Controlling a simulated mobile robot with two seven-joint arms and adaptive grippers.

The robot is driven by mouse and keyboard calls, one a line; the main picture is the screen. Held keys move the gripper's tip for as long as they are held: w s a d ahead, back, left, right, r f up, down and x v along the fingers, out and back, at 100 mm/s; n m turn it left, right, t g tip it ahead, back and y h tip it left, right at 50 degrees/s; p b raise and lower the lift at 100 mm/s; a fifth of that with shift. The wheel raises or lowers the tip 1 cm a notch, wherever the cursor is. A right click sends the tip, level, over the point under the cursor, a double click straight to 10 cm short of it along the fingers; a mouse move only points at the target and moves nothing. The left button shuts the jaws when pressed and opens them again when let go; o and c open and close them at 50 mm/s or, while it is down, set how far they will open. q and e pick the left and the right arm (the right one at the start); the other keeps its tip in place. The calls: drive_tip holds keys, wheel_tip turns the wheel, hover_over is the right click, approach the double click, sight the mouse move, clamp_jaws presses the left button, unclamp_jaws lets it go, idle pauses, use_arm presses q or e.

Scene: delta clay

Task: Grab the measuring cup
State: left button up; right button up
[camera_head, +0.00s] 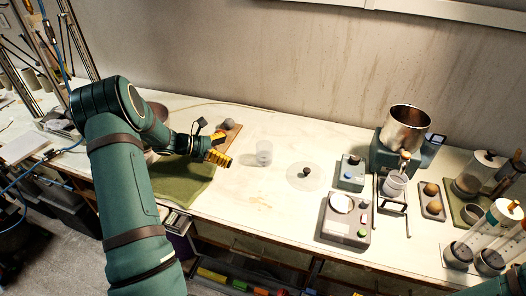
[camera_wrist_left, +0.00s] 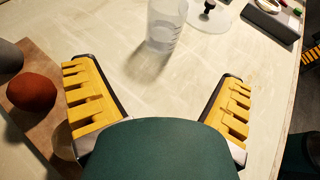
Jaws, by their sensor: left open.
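The measuring cup (camera_head: 264,153) is a clear, translucent cup with faint markings. It stands upright on the pale worktop near the middle of the head view. It also shows at the top of the left wrist view (camera_wrist_left: 164,27), with its top cut off by the frame. My left gripper (camera_head: 217,155) has yellow ridged fingers and is to the left of the cup, apart from it. In the left wrist view its fingers (camera_wrist_left: 156,72) are spread wide with nothing between them, and the cup stands beyond them. My right gripper does not show.
A wooden board (camera_head: 231,134) with a grey ball (camera_head: 228,124) and a reddish ball (camera_wrist_left: 32,92) lies beside the left gripper. A green mat (camera_head: 184,190) lies near the front edge. Right of the cup are a clear disc (camera_head: 294,180), a scale (camera_head: 345,222) and a metal pot (camera_head: 404,128).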

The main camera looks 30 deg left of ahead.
sight(263, 155)
use_arm(q)
drive_tip(key=x, duration=1.3)
drive_tip(key=shift+d+b, duration=0.3)
drive_tip(key=shift+b, duration=0.05)
drive_tip(key=shift+s, duration=0.1)
drive_tip(key=c, duration=1.3)
